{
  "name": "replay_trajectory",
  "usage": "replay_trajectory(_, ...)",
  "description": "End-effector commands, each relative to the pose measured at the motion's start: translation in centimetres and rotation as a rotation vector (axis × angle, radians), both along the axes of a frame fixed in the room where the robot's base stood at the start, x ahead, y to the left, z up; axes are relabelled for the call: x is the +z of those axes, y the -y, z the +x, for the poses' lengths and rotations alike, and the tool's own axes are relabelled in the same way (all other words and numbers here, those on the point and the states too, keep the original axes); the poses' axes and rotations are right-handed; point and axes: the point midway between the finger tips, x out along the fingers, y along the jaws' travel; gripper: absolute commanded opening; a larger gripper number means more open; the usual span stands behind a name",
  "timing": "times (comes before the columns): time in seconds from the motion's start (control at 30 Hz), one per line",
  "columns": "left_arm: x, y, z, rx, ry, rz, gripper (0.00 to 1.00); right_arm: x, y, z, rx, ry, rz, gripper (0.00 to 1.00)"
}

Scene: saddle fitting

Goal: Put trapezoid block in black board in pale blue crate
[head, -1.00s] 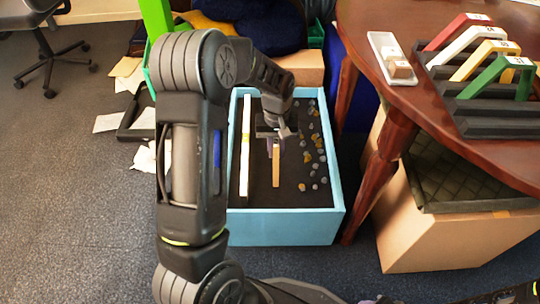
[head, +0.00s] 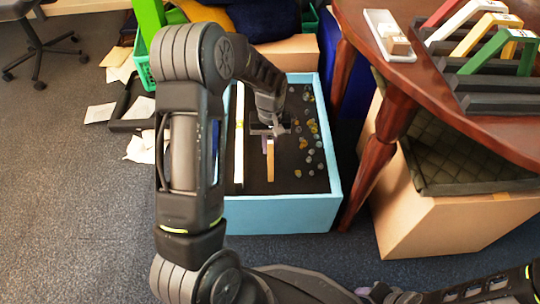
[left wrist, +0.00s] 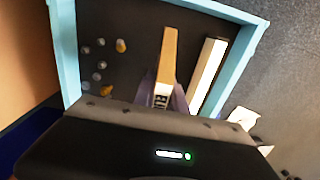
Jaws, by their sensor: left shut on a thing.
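The pale blue crate (head: 335,150) stands on the floor, with a dark board-like bottom (head: 257,178). It also shows in the left wrist view (left wrist: 66,45). My left gripper (head: 268,136) reaches down into it. Its purple fingers (left wrist: 164,98) are shut on a long, light wooden block (head: 270,160). In the left wrist view the labelled end of the block (left wrist: 169,60) is between the fingers and the rest extends away from them. I cannot tell whether the block touches the bottom. Part of my right gripper (head: 376,293) seems to show at the bottom edge; its jaws are unclear.
A cream strip (head: 239,150) lies left of the block in the crate, and several pebbles (head: 310,140) lie to its right. A round wooden table (head: 450,120) with coloured arches on dark racks and a white tray (head: 377,30) stands at the right. A cardboard box (head: 430,225) is below it.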

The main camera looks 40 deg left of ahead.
Motion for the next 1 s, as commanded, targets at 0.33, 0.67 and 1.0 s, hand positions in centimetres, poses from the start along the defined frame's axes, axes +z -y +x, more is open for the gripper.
replay_trajectory(0.33, -3.1, 0.0, 0.0, 0.000, -0.002, 0.000, 0.00, -1.6, 0.0, 0.2, -0.002, 0.004, 0.000, 0.43)
replay_trajectory(0.67, -4.9, 0.0, 0.0, 0.000, 0.001, 0.000, 0.00, -2.1, 0.1, 0.4, -0.003, 0.005, 0.002, 0.43)
replay_trajectory(1.0, -5.3, 0.0, 0.0, 0.000, 0.000, 0.000, 0.23, -2.2, 0.1, 0.4, -0.003, 0.005, 0.003, 0.43)
